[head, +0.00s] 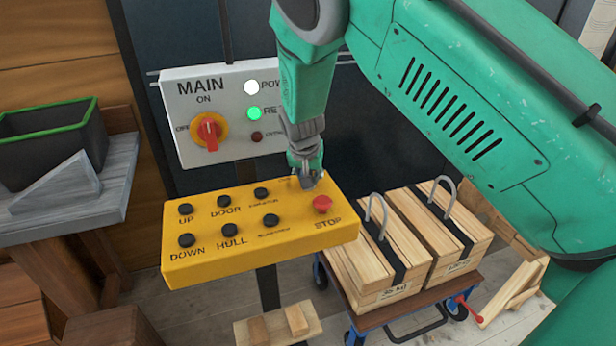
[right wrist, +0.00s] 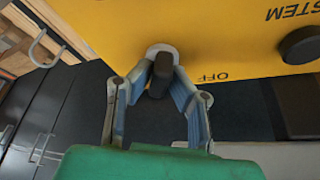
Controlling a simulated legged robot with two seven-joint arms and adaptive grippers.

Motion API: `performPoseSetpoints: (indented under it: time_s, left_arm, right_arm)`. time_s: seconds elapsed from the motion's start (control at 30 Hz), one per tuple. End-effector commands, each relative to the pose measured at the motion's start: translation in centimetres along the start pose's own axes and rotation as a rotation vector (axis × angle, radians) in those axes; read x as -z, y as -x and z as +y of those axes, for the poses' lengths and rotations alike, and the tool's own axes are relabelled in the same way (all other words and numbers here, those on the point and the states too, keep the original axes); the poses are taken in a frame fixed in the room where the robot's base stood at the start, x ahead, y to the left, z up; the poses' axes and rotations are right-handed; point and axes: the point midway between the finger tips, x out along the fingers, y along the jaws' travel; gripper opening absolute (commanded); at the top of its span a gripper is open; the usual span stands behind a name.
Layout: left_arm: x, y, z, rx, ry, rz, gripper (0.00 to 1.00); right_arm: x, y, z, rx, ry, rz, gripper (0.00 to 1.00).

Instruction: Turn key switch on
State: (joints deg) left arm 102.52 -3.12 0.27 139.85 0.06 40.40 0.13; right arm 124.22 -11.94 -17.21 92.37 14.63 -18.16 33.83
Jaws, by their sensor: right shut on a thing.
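The key switch (right wrist: 163,52) shows in the right wrist view as a round pale collar with a dark key (right wrist: 161,72) on a yellow panel. The word OFF is printed upside down just to its right, and SYSTEM is further right. My right gripper (right wrist: 160,82) is shut on the key, one finger on each side. In the head view my right gripper (head: 304,178) is at the far top edge of the yellow control box (head: 190,262), and it hides the key there. My left gripper is not in view.
The yellow box carries several black buttons and a red STOP button (head: 322,204) close to my gripper. Behind it stands a grey MAIN panel (head: 180,95) with a red-and-yellow rotary switch (head: 208,131) and a lit green lamp (head: 254,113). Strapped timber blocks (head: 385,260) sit on a cart at right.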

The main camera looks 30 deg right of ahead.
Motion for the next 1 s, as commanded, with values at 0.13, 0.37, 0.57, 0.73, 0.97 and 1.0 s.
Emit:
performPoseSetpoints:
  time_s: [0.13,0.37,0.57,0.73,0.97,1.0]
  left_arm:
    - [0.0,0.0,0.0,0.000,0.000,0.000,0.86]
    - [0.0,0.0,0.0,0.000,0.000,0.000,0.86]
    - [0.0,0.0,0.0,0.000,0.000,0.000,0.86]
    - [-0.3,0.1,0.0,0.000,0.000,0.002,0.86]
    - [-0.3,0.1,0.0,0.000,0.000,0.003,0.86]
    - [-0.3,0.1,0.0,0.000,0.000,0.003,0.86]
  right_arm:
    - [0.3,0.2,-0.2,0.005,-0.004,0.007,0.00]
    - [0.3,0.2,-0.2,0.005,-0.004,0.007,0.34]
    - [0.1,0.1,-0.1,0.003,-0.002,0.003,0.34]
    - [0.1,0.7,-0.1,0.003,-0.002,0.003,0.34]
    - [0.2,4.9,-0.2,0.005,-0.001,0.006,0.34]
    - [0.2,5.8,-0.2,0.005,-0.002,0.006,0.34]
